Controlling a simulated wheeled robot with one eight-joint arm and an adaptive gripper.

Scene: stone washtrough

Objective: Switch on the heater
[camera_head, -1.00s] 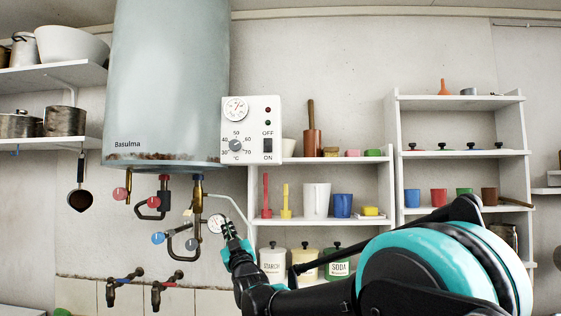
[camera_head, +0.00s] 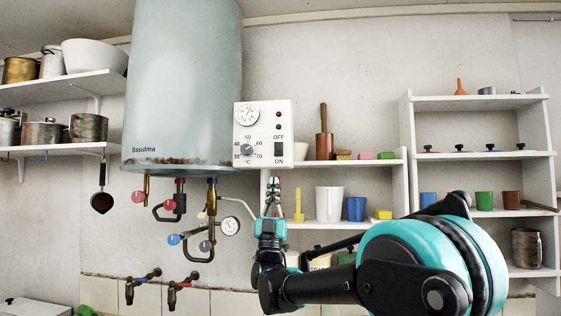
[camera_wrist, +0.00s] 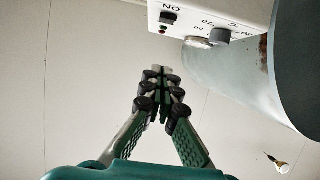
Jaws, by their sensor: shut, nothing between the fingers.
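The heater (camera_head: 181,80) is a large pale grey tank labelled Basulma on the wall. Its white control box (camera_head: 263,112) carries a gauge, two small lamps, a temperature knob (camera_head: 247,150) and a black rocker switch (camera_head: 279,150) between the words OFF and ON. My gripper (camera_head: 273,182) points upward just below the box, slightly left of the switch in the head view, and touches nothing visible. In the wrist view my gripper (camera_wrist: 161,72) is shut and empty, with the switch (camera_wrist: 168,18) above its tips and the knob (camera_wrist: 220,36) to the upper right.
Pipes with valves and a round gauge (camera_head: 230,226) hang under the tank, left of my gripper. A shelf unit (camera_head: 378,163) with cups and jars stands right of the box, partly behind my arm.

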